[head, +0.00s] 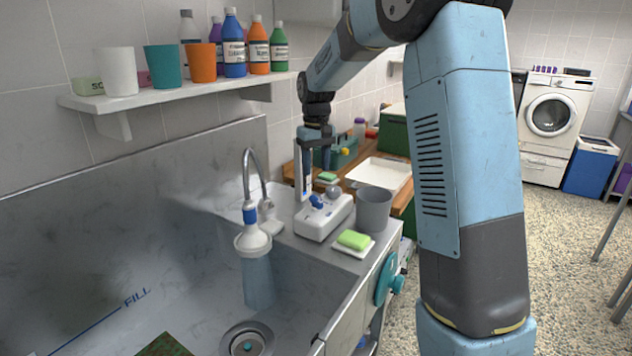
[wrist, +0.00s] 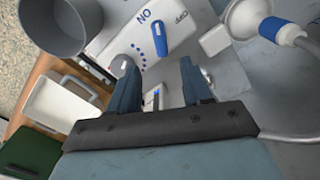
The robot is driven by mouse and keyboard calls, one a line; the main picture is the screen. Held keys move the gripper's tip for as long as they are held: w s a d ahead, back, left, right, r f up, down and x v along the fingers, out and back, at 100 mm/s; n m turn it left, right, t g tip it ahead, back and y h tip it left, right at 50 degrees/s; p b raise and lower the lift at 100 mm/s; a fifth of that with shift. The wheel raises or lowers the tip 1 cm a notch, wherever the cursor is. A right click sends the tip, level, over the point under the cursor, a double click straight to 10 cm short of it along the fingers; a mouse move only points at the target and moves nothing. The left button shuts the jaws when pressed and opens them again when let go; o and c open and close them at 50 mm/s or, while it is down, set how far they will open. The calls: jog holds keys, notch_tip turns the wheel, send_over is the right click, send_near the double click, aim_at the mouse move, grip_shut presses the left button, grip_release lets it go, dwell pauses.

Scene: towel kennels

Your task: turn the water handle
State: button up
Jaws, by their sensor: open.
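A white control box (head: 318,228) stands on the ledge at the right end of the sink. It carries a blue lever handle (head: 317,201) and a round pale knob (head: 333,192). In the wrist view the blue handle (wrist: 160,40) points between printed ON and OFF marks, and the knob (wrist: 122,64) has blue dots beside it. My gripper (head: 312,186) points down above the box. In the wrist view its two fingers (wrist: 158,78) are apart with nothing between them. The handle lies just beyond the fingertips; I cannot tell whether they touch it.
A grey cup (head: 374,210) and a green sponge on a dish (head: 354,240) stand right of the box. A shower head (head: 253,238) on a hose hangs over the sink, left of the box. A teal wheel (head: 385,280) is on the sink's side. A white tray (head: 382,172) lies behind.

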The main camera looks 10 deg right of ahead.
jog(key=shift+r, duration=1.85)
jog(key=shift+o, duration=0.3)
jog(key=shift+o, duration=1.4)
jog(key=shift+w+f+n, duration=0.1)
jog(key=shift+n, duration=0.2)
jog(key=shift+o, duration=0.8)
jog(key=shift+w+f+n+h, duration=0.2)
jog(key=shift+n+h, duration=0.1)
jog(key=shift+n, duration=0.3)
jog(key=n, duration=0.1)
jog(key=w+n, duration=0.1)
jog(key=n+h, duration=0.1)
jog(key=shift+w+d+f, duration=0.15)
jog(key=shift+f, duration=0.1)
jog(key=n+h, duration=0.3)
jog(key=n, duration=0.7)
send_near(333, 187)
jog(key=x, duration=0.9)
jog(key=shift+f, duration=0.15)
jog(key=shift+c, duration=0.2)
